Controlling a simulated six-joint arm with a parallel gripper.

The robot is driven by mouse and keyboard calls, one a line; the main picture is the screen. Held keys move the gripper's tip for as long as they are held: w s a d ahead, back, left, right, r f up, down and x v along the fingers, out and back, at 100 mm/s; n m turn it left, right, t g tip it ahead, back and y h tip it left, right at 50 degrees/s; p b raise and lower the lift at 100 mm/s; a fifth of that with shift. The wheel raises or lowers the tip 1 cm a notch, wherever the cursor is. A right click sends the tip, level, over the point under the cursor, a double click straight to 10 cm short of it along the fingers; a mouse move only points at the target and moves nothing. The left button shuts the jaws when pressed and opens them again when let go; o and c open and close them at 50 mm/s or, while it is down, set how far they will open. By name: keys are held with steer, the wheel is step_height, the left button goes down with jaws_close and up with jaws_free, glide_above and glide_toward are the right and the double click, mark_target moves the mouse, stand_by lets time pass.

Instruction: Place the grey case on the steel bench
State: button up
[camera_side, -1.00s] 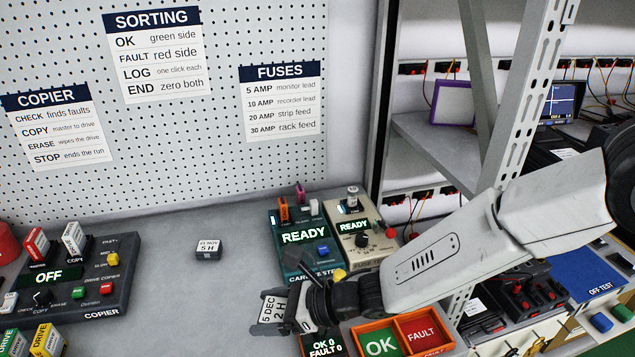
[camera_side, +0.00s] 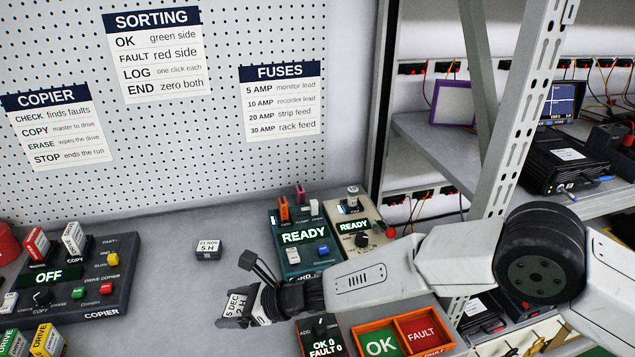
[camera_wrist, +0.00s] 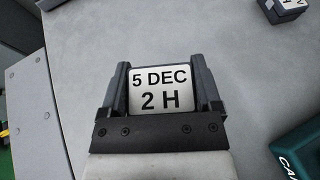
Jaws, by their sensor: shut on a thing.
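The grey case, with a white label reading "5 DEC 2 H", is in my gripper in the side view (camera_side: 236,306) and in the wrist view (camera_wrist: 160,90). My gripper (camera_wrist: 165,88) is shut on it, one finger on each side of the label. In the side view my gripper (camera_side: 250,298) is over the front part of the steel bench (camera_side: 170,290), left of the counter box. I cannot tell whether the case touches the bench; its underside is hidden.
A second small case (camera_side: 208,249) labelled "5 H" sits farther back on the bench. The copier (camera_side: 85,275) stands left; a teal tester (camera_side: 303,240) and a beige unit (camera_side: 358,230) stand right. Orange OK/FAULT trays (camera_side: 400,338) are front right. Bare bench lies between.

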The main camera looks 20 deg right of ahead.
steer(key=shift+w+a+f, duration=0.4)
steer(key=shift+w+f, duration=0.05)
steer(key=shift+f, duration=0.25)
steer(key=shift+f, duration=0.1)
steer(key=shift+w+a+f, duration=0.1)
steer(key=shift+w, duration=0.05)
steer(key=shift+f, duration=1.5)
steer(key=shift+f, duration=0.25)
steer(key=o, duration=1.1)
steer(key=shift+r, duration=0.1)
